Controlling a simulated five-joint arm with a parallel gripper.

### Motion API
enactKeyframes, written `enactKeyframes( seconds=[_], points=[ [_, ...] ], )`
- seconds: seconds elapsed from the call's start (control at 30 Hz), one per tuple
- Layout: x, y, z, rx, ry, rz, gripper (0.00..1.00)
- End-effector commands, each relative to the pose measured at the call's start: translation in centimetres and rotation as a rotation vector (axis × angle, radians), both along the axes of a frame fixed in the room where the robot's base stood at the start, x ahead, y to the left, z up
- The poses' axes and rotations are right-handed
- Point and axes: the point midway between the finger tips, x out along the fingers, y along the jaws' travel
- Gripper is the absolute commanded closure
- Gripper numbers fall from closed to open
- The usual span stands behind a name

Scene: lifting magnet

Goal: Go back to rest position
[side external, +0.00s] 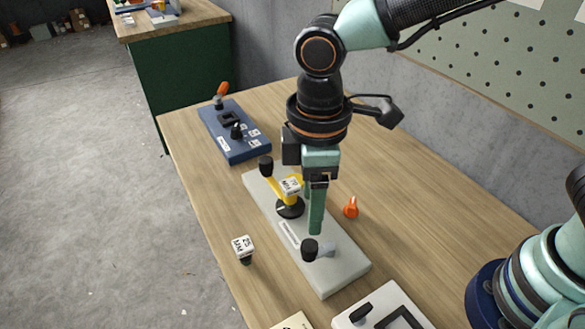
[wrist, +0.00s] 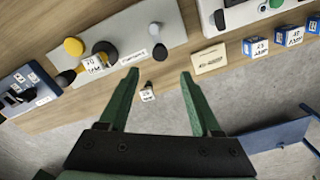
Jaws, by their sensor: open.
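My gripper (side external: 316,228) points down over the right part of a light grey plate (side external: 348,275) in the side view. In the wrist view its two green fingers (wrist: 160,74) stand apart with nothing held between them. The plate carries a yellow lever piece with a white label (side external: 291,186) on a black round base, and a black knob (side external: 310,250) near its right end. The plate also shows in the wrist view (wrist: 183,35), beyond the fingertips. From the side, the fingers overlap one another, and their height above the plate is hard to tell.
A small white labelled block (side external: 243,247) stands near the table's left edge. An orange piece (side external: 351,207) lies behind the plate. A blue board (side external: 248,148) lies further back. A white framed panel (side external: 365,300) is at the front. Blue blocks (wrist: 289,36) show in the wrist view.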

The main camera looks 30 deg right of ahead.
Motion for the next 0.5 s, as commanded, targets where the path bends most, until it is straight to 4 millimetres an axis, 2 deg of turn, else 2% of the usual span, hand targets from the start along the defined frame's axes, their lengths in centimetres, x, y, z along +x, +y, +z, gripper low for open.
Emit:
enactKeyframes(
  seconds=[0.1,0.5],
  points=[
    [0.00,0.01,0.68,0.001,0.000,0.000,0.35],
    [0.23,-0.44,1.01,0.005,-0.006,-0.017,0.35]
  ],
)
